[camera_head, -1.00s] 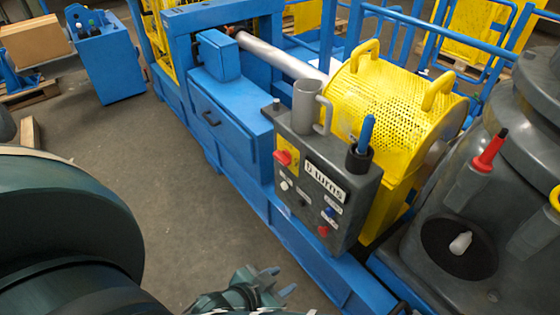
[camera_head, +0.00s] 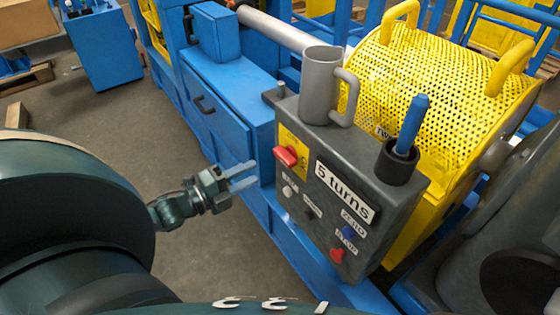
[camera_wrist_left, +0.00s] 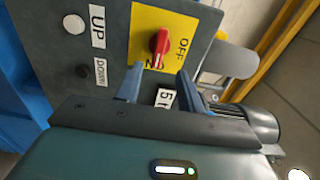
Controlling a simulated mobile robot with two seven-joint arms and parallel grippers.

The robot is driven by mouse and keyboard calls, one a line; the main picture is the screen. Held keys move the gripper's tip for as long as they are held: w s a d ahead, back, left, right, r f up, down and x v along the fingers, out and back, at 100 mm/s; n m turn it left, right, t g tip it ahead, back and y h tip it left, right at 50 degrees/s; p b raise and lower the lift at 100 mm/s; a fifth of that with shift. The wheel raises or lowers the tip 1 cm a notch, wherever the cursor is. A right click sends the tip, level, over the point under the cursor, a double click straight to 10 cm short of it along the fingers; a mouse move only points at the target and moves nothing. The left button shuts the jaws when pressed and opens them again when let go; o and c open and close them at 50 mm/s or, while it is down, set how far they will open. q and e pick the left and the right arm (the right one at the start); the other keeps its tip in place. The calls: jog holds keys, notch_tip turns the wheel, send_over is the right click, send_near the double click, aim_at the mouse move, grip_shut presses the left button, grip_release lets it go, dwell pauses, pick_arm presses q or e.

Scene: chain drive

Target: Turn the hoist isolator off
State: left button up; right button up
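The hoist isolator is a red rotary knob (camera_head: 286,156) on a yellow plate (camera_head: 294,141), at the upper left of the grey control box face (camera_head: 310,180). In the left wrist view the red knob (camera_wrist_left: 159,41) lies beyond and between the fingertips. An OFF label is beside it; its lower end points toward a label partly hidden by a finger, with an N showing. My left gripper (camera_head: 243,176) is open and empty, left of the knob and apart from it. Its two fingers (camera_wrist_left: 158,84) also show in the left wrist view. My right gripper is not in view.
Below the knob are UP (camera_wrist_left: 73,24) and DOWN buttons, a "5 turns" label (camera_head: 345,191), a blue button (camera_head: 348,232) and a red button (camera_head: 337,255). A grey mug (camera_head: 319,85) and a blue-handled tool in a black cup (camera_head: 397,162) stand on the box top.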

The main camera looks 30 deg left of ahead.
aim_at(280, 159)
pick_arm(q)
jog(key=b+x, duration=0.1)
jog(key=x, duration=0.8)
jog(key=shift+w+d, duration=0.1)
jog(key=shift+w, duration=0.1)
jog(key=shift+c, duration=0.6)
grip_shut()
